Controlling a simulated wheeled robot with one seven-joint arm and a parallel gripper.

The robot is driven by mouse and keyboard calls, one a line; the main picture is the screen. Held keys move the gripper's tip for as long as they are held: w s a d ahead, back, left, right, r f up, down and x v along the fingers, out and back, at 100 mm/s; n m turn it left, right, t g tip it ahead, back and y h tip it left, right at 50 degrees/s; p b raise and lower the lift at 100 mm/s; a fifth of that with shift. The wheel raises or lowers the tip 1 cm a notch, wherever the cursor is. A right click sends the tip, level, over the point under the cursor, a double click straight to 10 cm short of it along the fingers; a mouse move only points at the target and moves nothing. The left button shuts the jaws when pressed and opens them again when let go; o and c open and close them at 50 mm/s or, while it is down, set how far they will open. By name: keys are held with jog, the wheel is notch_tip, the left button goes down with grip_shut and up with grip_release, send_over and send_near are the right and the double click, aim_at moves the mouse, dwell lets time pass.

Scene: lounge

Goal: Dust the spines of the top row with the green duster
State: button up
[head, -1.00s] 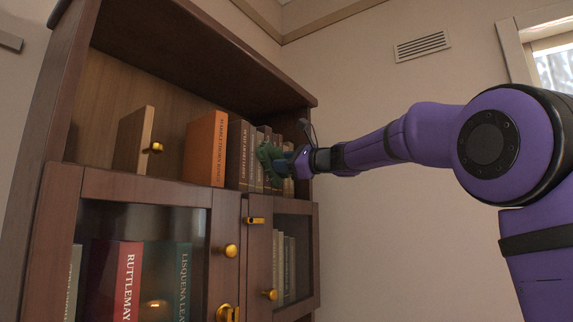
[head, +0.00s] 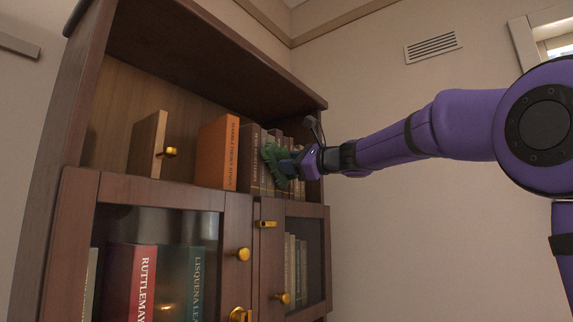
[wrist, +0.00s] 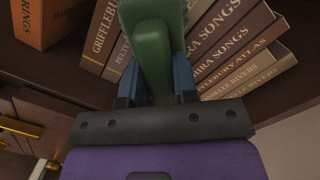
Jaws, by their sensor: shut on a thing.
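The green duster (head: 275,163) is in my gripper (head: 291,166), in front of the book spines on the top shelf. In the wrist view the duster (wrist: 153,50) stands between the two fingers of my gripper (wrist: 158,82), which are shut on it. The top row holds an orange book (head: 217,152) at its left and several brown books (head: 250,158) to its right. The wrist view shows brown spines (wrist: 235,45) on both sides of the duster. The duster hides some spines, and I cannot tell whether it touches them.
A wooden bookend or panel with a gold knob (head: 148,145) stands left on the top shelf. Below are glass-fronted doors (head: 228,250) with gold knobs and more books behind, including a red one (head: 132,285). The wall right of the bookcase is clear, with a vent (head: 433,47).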

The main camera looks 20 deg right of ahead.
jog(key=shift+r+v, duration=0.2)
jog(key=shift+v, duration=2.2)
jog(key=shift+s, duration=0.2)
jog(key=v, duration=0.2)
jog(key=shift+s+d+r, duration=0.15)
jog(key=shift+s, duration=0.2)
jog(key=shift+s, duration=0.1)
